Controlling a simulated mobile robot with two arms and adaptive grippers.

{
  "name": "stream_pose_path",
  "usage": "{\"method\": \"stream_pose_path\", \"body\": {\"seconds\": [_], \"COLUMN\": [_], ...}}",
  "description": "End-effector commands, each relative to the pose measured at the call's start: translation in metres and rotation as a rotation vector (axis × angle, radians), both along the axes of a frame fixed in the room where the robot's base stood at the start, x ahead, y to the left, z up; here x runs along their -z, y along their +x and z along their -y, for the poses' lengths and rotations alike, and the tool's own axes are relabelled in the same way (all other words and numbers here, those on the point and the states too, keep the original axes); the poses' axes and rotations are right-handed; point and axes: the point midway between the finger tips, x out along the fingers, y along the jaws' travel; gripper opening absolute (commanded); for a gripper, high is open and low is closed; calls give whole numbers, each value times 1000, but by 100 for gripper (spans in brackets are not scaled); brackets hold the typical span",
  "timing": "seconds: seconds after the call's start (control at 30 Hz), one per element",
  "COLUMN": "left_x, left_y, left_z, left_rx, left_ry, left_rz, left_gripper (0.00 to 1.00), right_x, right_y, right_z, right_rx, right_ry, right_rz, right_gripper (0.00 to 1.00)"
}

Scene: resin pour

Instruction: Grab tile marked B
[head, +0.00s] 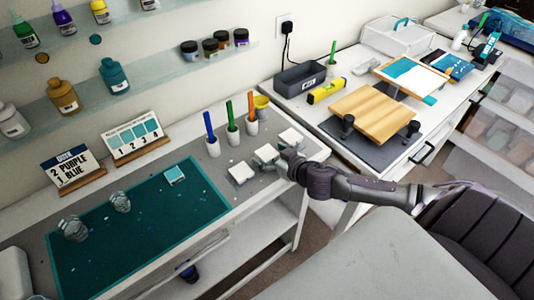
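Three white square tiles lie in a slanted row on the grey tabletop right of the teal mat: a near one (241,173), a middle one (266,153) and a far one (291,137). No letters are readable on them, so I cannot tell which is marked B. My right gripper (282,159) comes in from the right, low beside the middle and far tiles. Its fingertips are small and partly hidden, so whether it touches a tile or is open does not show. My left gripper is out of view.
Sign cards (132,138) stand behind.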

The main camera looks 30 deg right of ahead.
Motion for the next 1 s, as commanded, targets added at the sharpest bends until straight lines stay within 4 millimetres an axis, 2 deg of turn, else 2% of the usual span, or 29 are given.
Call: {"method": "stream_pose_path", "body": {"seconds": [0.03,0.3,0.4,0.77,1.0], "left_x": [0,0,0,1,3], "left_y": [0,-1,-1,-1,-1], "left_z": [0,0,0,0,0], "left_rx": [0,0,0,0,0], "left_ry": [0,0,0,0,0], "left_rz": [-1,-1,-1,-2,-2], "left_gripper": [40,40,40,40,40], "right_x": [0,0,-1,-6,-34], "right_y": [0,0,0,0,1], "right_z": [0,0,0,1,1], "right_rx": [0,0,0,1,-2], "right_ry": [0,0,0,-1,-1], "right_rz": [0,0,1,2,5], "right_gripper": [81,36,22,22,22]}}
